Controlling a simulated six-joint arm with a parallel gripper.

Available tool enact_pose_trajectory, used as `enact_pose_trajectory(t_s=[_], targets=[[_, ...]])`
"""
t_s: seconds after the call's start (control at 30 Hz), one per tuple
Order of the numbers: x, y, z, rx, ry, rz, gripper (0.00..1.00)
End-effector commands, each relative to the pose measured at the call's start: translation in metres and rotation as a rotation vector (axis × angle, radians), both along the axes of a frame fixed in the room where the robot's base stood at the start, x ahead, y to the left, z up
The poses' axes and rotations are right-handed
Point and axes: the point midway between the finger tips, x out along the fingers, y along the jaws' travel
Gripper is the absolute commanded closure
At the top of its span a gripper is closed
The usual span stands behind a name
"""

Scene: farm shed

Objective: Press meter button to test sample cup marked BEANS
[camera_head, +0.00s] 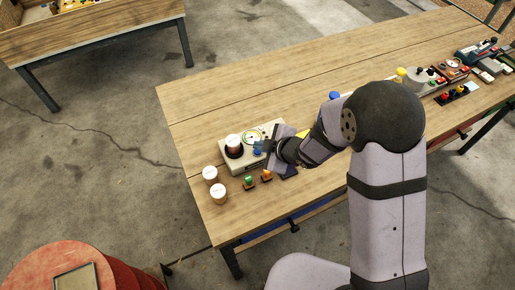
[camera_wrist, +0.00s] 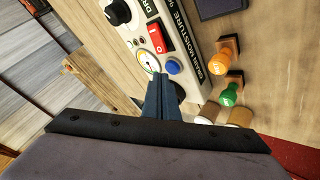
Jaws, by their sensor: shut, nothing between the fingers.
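The pale grain moisture meter (camera_head: 243,164) stands near the left end of the table. It also shows in the wrist view (camera_wrist: 190,48), with a round dial (camera_wrist: 148,55), a red rocker switch (camera_wrist: 155,38) and a blue button (camera_wrist: 173,67). A white-lidded cup (camera_head: 233,140) with dark contents stands on the meter. Its marking is too small to read. My gripper (camera_head: 262,148) is shut and empty over the meter's near side. In the wrist view its blue-grey fingertips (camera_wrist: 161,77) are beside the blue button; whether they touch the meter is unclear.
Two more white-lidded cups (camera_head: 210,174) (camera_head: 218,193) stand left of the meter, their labels unreadable. A green stamp (camera_head: 249,183) and an orange stamp (camera_head: 266,176) stand on the near side. Various tools lie at the table's far right.

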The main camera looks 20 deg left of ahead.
Motion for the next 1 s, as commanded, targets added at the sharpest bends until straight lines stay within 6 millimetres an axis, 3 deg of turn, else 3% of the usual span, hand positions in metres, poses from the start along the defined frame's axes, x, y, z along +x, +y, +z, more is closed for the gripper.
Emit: enact_pose_trajectory(t_s=[0.47,1.0], targets=[[0.000,0.000,0.005,0.001,-0.001,0.000,1.00],[0.000,0.000,0.049,0.001,-0.001,0.001,1.00]])
